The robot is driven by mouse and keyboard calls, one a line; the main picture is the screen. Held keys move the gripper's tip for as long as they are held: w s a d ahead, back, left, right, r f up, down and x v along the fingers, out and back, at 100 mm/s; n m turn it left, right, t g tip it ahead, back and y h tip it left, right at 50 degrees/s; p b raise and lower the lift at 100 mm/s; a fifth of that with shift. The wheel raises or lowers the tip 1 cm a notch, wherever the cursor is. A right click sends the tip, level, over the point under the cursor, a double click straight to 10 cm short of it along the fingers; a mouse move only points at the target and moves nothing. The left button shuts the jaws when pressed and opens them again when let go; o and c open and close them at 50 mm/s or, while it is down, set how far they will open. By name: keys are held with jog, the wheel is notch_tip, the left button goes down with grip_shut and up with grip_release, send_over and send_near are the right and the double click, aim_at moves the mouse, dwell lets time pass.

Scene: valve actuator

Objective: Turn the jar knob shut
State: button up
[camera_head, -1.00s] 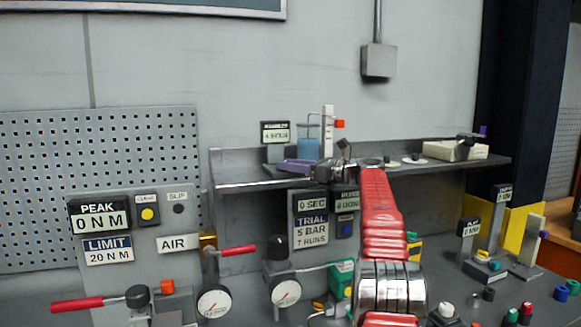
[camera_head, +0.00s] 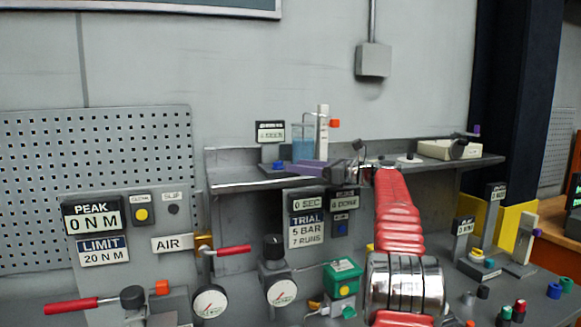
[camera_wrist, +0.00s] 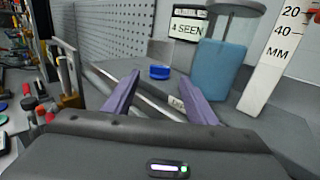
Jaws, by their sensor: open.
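A small round blue knob (camera_wrist: 160,72) sits on the grey shelf; it also shows in the head view (camera_head: 278,165). A jar of light blue liquid (camera_wrist: 217,80) stands to its right under a grey round top, and shows on the shelf in the head view (camera_head: 302,146). My gripper (camera_wrist: 158,84) has two purple fingers spread apart, with nothing between them. In the wrist view the blue knob appears between and beyond the fingertips, apart from them. In the head view my gripper (camera_head: 307,168) is low over the shelf, just right of the knob.
A white millimetre scale (camera_wrist: 270,62) stands right of the jar. A "4 SEEN" sign (camera_wrist: 187,25) stands behind the knob. A perforated panel (camera_wrist: 110,35) is at the back left. Gauges, red-handled levers and a green box (camera_head: 342,278) are below the shelf.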

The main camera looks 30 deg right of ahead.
jog(key=v, duration=0.8)
jog(key=shift+c, duration=0.7)
